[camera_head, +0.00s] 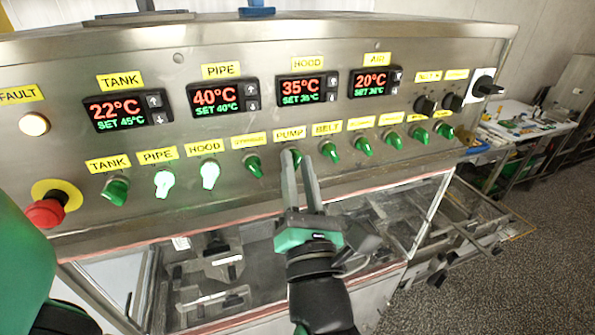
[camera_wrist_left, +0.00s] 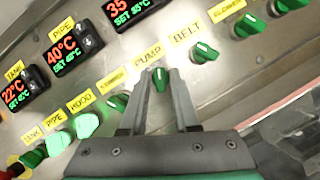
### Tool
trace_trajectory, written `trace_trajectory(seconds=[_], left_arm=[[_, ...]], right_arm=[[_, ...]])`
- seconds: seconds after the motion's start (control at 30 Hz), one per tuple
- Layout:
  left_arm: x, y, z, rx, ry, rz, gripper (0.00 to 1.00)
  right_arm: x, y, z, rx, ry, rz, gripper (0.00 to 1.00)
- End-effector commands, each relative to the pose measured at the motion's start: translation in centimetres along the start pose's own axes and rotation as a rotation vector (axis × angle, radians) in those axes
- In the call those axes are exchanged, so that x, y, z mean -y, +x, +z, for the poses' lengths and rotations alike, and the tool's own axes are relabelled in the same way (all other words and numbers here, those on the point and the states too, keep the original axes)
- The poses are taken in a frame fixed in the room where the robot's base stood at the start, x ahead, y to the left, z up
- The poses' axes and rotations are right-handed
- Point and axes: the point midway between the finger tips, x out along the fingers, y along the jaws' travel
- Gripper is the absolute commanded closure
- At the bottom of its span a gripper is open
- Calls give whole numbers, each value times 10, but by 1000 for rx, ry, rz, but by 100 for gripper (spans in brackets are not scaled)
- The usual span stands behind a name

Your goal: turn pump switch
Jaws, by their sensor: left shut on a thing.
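The pump switch is a green knob (camera_head: 291,157) under the yellow PUMP label (camera_head: 290,133) on the steel panel. It also shows in the left wrist view (camera_wrist_left: 159,78), between the fingertips. My left gripper (camera_head: 297,162) reaches up to the panel from below, its two grey fingers on either side of the knob. In the left wrist view my left gripper (camera_wrist_left: 161,84) is shut on the pump switch. The knob is unlit and partly hidden by the fingers in the head view. My right gripper is not in view.
Green knobs stand close on both sides, with the BELT knob (camera_head: 329,151) nearest on the right. The PIPE knob (camera_head: 163,183) and HOOD knob (camera_head: 209,175) are lit. A red emergency button (camera_head: 46,212) is at the left. Temperature displays (camera_head: 222,97) sit above.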

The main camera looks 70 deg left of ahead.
Motion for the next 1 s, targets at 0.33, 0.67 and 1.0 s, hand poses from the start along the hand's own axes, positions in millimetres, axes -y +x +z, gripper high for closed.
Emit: trace_trajectory(seconds=[0.33,0.67,1.0], left_arm=[[4,-3,-5,2,-218,92,100],[5,-2,-5,2,-507,213,100],[5,-1,-1,2,-765,319,100]], right_arm=[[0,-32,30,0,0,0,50],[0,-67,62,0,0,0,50],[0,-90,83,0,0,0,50]])
